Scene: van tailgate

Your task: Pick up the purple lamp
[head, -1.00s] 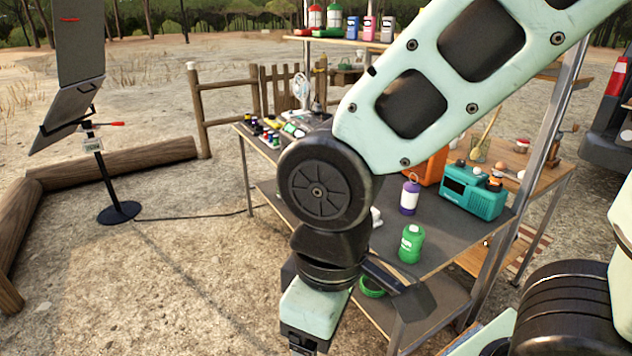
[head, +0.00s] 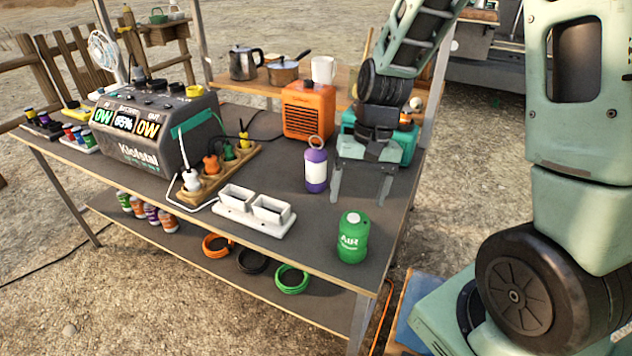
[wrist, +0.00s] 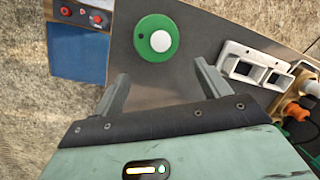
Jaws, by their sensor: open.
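The purple lamp (head: 316,170) is an upright purple cylinder with a white band and a ring handle on top. It stands on the dark table top, in the right half of the table. My gripper (head: 360,192) is open, its two fingers pointing down, just right of the lamp in the head view. No object shows between the fingers. In the wrist view my gripper (wrist: 160,74) is also open and empty, and the lamp is not visible there.
A green air canister (head: 353,238) stands in front of my gripper; it also shows in the wrist view (wrist: 172,48). A white two-slot holder (head: 255,212) lies left of it. An orange heater (head: 308,108) and a teal box (head: 405,146) stand behind. A power station (head: 150,125) is at left.

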